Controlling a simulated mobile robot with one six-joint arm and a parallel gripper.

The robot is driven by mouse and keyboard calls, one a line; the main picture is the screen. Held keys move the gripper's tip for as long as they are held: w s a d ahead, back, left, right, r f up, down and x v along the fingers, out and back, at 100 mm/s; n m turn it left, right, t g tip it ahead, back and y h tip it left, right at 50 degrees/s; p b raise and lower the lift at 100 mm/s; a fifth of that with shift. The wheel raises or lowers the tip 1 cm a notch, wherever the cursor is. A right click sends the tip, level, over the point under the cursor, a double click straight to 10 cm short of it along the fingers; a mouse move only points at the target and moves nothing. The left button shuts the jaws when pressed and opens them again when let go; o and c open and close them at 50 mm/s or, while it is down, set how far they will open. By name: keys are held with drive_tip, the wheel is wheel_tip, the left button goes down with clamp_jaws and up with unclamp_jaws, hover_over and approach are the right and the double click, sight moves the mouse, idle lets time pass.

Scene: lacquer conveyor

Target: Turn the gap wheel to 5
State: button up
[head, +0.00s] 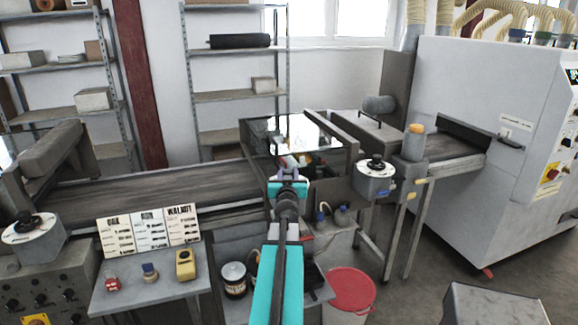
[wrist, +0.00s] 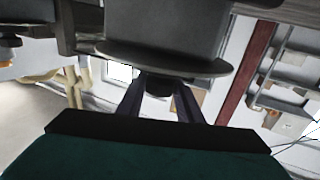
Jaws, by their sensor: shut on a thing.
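My gripper (head: 288,181) is in front of the dark coating machine in the middle of the line. In the wrist view its two dark fingers (wrist: 159,100) are shut on the small dark knob (wrist: 158,86) of a wheel. The wheel has a grey round flange (wrist: 165,63) and a thick grey body, seen upside down. In the head view this wheel is mostly hidden by my gripper, and I cannot read its scale or setting. Two other dials with black knobs and pale faces stand apart, one at the right (head: 376,169) and one at the far left (head: 32,229).
The conveyor (head: 140,187) runs behind my arm. A card stand (head: 150,232) and small coloured items sit on the front table (head: 150,290). An orange-topped post (head: 414,146) is at the right. A red bucket (head: 350,288) stands on the floor below.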

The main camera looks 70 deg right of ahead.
drive_tip(key=shift+w+r+n+t+y+p, duration=0.15)
drive_tip(key=shift+t+p, duration=0.25)
drive_tip(key=shift+p, duration=0.9)
drive_tip(key=shift+s+r+n+t+y+p, duration=0.15)
drive_tip(key=shift+r+n+t+p, duration=0.2)
drive_tip(key=shift+p, duration=0.9)
drive_tip(key=shift+d+f+n+t+p, duration=0.15)
drive_tip(key=shift+n+t+p, duration=0.45)
drive_tip(key=shift+p, duration=0.9)
